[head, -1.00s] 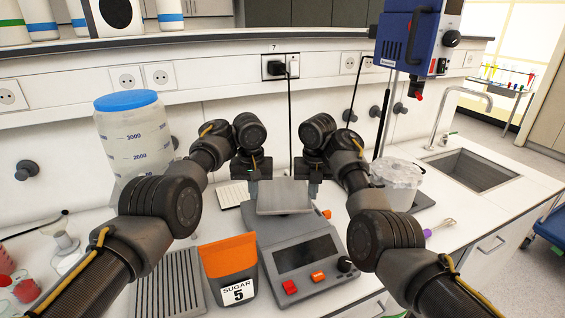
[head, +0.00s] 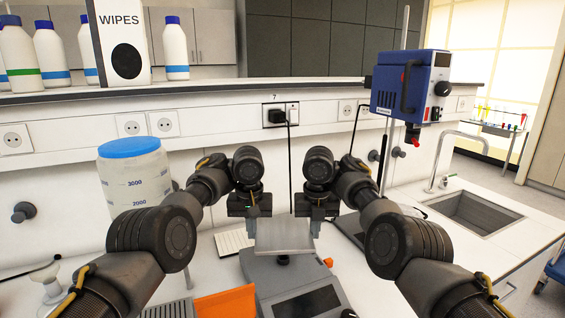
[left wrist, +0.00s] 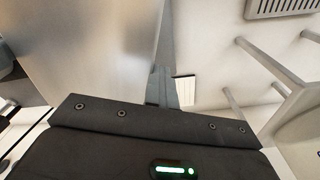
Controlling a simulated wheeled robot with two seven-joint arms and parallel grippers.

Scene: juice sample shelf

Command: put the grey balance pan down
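The grey balance pan (head: 284,234), a flat square metal plate, is between my two grippers above the balance (head: 268,272). A dark support (head: 283,260) shows beneath it, with a gap between plate and balance body. My left gripper (head: 250,226) appears shut on the pan's left edge, and my right gripper (head: 316,226) on its right edge. The pan looks about level. In the left wrist view the pan (left wrist: 85,45) fills the upper left, with a finger (left wrist: 166,82) along its edge. The fingertips' exact grip is partly hidden.
An orange-topped sugar pouch (head: 225,303) stands front left of the balance, beside a grey ribbed rack (head: 168,309). A large blue-lidded jar (head: 133,175) is at left. A blue stirrer motor (head: 410,85) on a stand is at right, near the sink (head: 475,212).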

